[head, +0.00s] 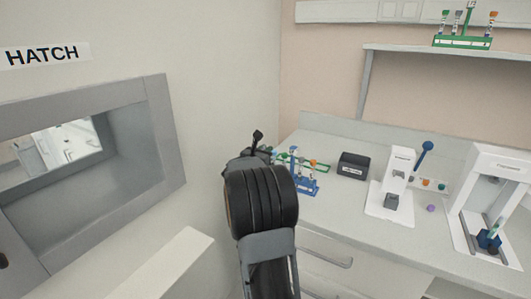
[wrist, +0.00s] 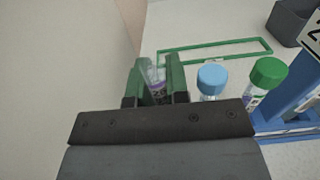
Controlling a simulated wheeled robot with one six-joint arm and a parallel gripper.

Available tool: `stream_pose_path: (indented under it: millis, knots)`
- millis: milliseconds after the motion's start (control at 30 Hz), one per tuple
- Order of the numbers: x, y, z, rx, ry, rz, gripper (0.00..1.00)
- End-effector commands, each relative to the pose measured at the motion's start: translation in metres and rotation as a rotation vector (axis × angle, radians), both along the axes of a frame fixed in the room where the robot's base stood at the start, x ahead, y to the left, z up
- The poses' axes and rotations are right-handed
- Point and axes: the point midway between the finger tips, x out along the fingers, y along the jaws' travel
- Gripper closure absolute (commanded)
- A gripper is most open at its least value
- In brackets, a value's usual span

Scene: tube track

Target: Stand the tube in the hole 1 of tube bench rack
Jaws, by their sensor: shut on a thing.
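My gripper (wrist: 156,68) is in the wrist view with its two green fingers shut on a clear tube (wrist: 158,88) that has a purple and white label. The gripper's front edge hides the tube's lower part. In the head view my arm hides most of the gripper and the tube. A blue rack (head: 304,187) stands on the bench with several capped tubes. In the wrist view the rack (wrist: 287,118) is at the right. A blue-capped tube (wrist: 212,80) and a green-capped tube (wrist: 267,74) are right of my fingers. I cannot tell which hole is hole 1.
A thin green rectangular frame (wrist: 215,45) lies on the bench beyond my fingers. A dark box (head: 353,165) and white devices (head: 397,180) stand to the right. A wall with a hatch (head: 90,170) is at the left. A green rack (head: 462,42) sits on the high shelf.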

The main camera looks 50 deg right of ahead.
Motion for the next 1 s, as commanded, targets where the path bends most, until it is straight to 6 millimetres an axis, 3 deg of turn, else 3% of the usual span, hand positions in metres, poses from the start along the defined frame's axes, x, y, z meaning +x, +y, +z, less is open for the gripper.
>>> stream_pose_path:
  millis: [1000]
  knots:
    - [0.000,0.000,-0.014,0.000,0.000,0.000,0.98]
